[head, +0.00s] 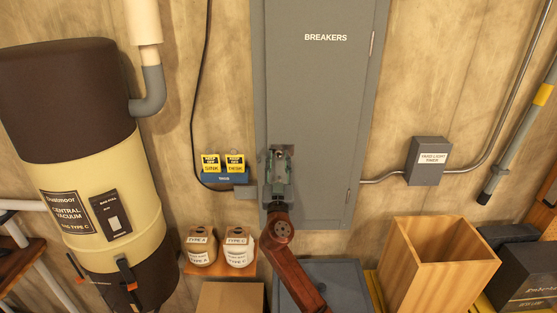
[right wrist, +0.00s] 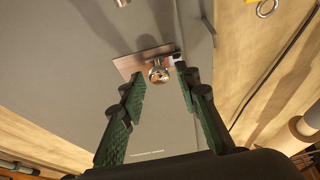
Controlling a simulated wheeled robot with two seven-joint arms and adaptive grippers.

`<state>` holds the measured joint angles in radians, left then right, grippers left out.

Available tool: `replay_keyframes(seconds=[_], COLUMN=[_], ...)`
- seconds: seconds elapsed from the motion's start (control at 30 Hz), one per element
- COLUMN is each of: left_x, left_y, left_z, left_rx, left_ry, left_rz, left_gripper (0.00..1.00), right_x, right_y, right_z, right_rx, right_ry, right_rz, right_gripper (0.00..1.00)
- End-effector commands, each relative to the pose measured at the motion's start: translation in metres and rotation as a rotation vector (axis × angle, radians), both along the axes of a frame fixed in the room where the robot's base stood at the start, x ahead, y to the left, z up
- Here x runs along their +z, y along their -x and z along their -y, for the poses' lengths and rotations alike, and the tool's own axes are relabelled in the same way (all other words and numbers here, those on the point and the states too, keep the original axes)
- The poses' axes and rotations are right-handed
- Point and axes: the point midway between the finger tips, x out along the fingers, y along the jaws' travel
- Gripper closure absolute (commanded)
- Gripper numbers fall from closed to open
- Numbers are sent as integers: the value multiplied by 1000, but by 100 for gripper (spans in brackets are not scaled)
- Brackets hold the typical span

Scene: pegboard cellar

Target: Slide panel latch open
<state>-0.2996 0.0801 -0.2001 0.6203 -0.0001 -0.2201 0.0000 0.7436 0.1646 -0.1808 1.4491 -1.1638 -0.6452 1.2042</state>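The grey breaker panel (head: 315,105), marked BREAKERS, is closed on the wall in the head view. In the right wrist view its latch shows as a coppery plate (right wrist: 133,63) with a shiny round knob (right wrist: 158,74). My right gripper (head: 279,155) is in front of the panel's left edge and mostly hides the latch in the head view. In the right wrist view the gripper's green-padded fingers (right wrist: 163,86) are apart, with the knob just beyond and between their tips. I see no finger touching the knob. My left gripper is not in view.
A vacuum tank (head: 98,190) fills the left. A wooden bin (head: 430,262) and a grey switch box (head: 427,170) are at right.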

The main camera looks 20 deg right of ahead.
Motion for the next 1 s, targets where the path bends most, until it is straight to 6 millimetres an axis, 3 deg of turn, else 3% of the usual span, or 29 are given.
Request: replay_keyframes(seconds=[0.4,0.83,1.0], left_x=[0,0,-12], left_y=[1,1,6], left_z=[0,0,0], left_rx=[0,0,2], left_ry=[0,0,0], left_rz=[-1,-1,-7], left_gripper=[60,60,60], right_x=[0,0,-2], right_y=[0,0,-3], right_z=[0,-1,-9], right_rx=[0,1,24], right_ry=[0,-1,-3], right_rz=[0,0,0], right_gripper=[100,100,100])
